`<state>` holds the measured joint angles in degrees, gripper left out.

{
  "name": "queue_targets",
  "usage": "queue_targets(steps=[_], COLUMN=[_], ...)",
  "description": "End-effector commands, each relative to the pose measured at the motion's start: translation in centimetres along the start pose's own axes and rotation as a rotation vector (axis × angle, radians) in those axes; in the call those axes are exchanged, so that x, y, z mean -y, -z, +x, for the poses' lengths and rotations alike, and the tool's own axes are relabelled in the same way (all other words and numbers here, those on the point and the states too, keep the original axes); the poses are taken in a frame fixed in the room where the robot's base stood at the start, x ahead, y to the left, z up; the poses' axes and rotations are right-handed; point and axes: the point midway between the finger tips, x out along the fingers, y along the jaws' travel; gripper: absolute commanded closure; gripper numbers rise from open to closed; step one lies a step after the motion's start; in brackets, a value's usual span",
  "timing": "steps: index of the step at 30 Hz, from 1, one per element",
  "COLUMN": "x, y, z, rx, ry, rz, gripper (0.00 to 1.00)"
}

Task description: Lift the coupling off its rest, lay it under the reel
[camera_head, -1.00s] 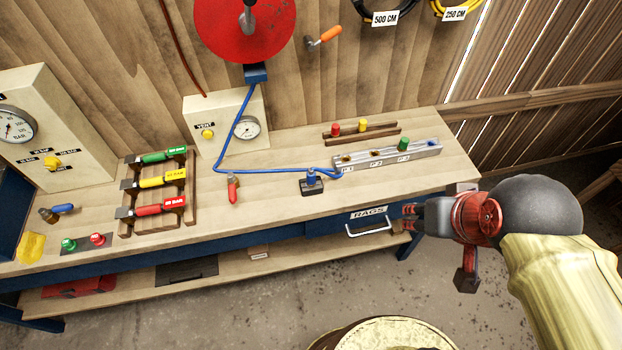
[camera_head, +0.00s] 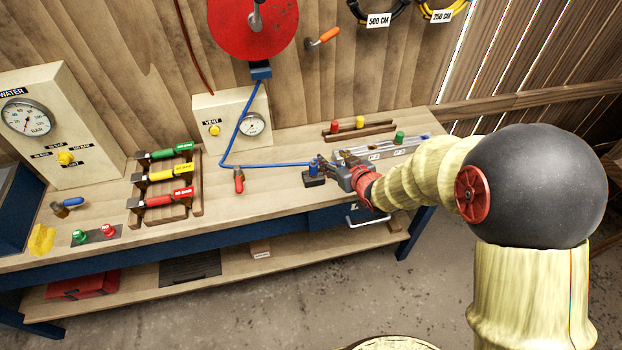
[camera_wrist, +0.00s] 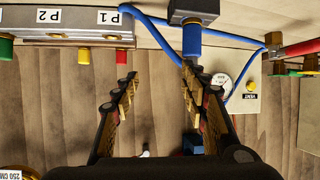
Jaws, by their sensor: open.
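The blue coupling (camera_head: 313,170) stands in its dark rest (camera_head: 314,181) on the bench, with the blue hose running to it. The red reel (camera_head: 240,32) hangs on the wall, up and to the left. My gripper (camera_head: 328,166) is just right of the coupling, partly overlapping the area around it. In the wrist view, the open fingers (camera_wrist: 158,72) are empty. There the coupling (camera_wrist: 192,42) and rest (camera_wrist: 193,10) lie beyond the right fingertip, not centred between the fingers. Contact cannot be told.
A rail marked P1 and P2 (camera_head: 405,148) lies right of my gripper. The gauge box marked VENT (camera_head: 230,105) stands behind. The blue hose (camera_head: 241,127) drops from the reel's outlet block (camera_head: 261,70).

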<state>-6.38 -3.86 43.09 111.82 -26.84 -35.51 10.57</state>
Motion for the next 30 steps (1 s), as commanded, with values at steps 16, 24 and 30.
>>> queue_targets(steps=[16,24,30], x=[4.1,4.4,4.6], y=[-2.7,-2.4,-2.1], z=[4.7,7.8,10.3], rx=[-0.092,-0.092,-0.091], ry=[0.118,0.118,0.116], rz=[0.009,0.009,0.010], gripper=[0.56,0.56,0.56])
